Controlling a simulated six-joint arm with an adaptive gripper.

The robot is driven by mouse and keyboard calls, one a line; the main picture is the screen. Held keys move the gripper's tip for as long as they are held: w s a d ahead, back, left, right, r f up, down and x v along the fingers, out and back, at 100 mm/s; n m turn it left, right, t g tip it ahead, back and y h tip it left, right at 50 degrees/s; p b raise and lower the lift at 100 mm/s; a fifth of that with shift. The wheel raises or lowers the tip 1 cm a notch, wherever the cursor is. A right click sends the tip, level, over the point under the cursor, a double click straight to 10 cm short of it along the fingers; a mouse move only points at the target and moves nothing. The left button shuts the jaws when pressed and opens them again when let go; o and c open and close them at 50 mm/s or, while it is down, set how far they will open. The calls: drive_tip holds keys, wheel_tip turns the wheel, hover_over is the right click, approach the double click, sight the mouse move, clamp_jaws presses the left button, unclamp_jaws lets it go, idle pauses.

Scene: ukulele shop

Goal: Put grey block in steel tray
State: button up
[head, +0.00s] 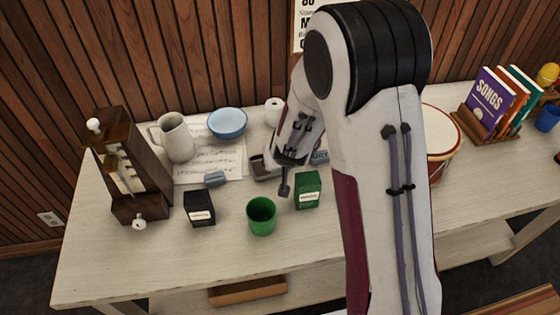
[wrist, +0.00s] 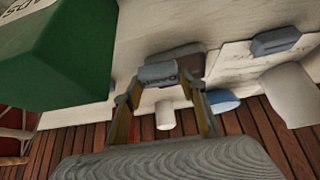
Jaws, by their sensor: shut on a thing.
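My gripper (wrist: 160,80) is shut on a small grey block (wrist: 158,72), seen between its fingertips in the wrist view. In the head view my gripper (head: 285,188) hangs just left of the green box, and I cannot make out the held block there. The steel tray (head: 258,172) lies behind the gripper, partly covered by my arm. Its dark inside (wrist: 190,62) shows beyond the block in the wrist view. I cannot tell the block's height over the table.
A green box (head: 308,190) stands close beside the gripper. A green cup (head: 261,216) and black box (head: 201,208) stand nearer the front. A blue-grey piece (head: 215,179) lies by the sheet music. A white jug (head: 175,138) and blue bowl (head: 227,122) stand behind.

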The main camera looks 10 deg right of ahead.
drive_tip(key=o, duration=1.1)
drive_tip(key=shift+r, duration=0.1)
drive_tip(key=shift+r, duration=0.15)
drive_tip(key=shift+v, duration=2.7)
drive_tip(key=shift+s+r, duration=0.3)
drive_tip(key=shift+r, duration=0.1)
drive_tip(key=shift+s+r, duration=0.15)
drive_tip(key=shift+r, duration=0.1)
drive_tip(key=shift+s+r, duration=0.15)
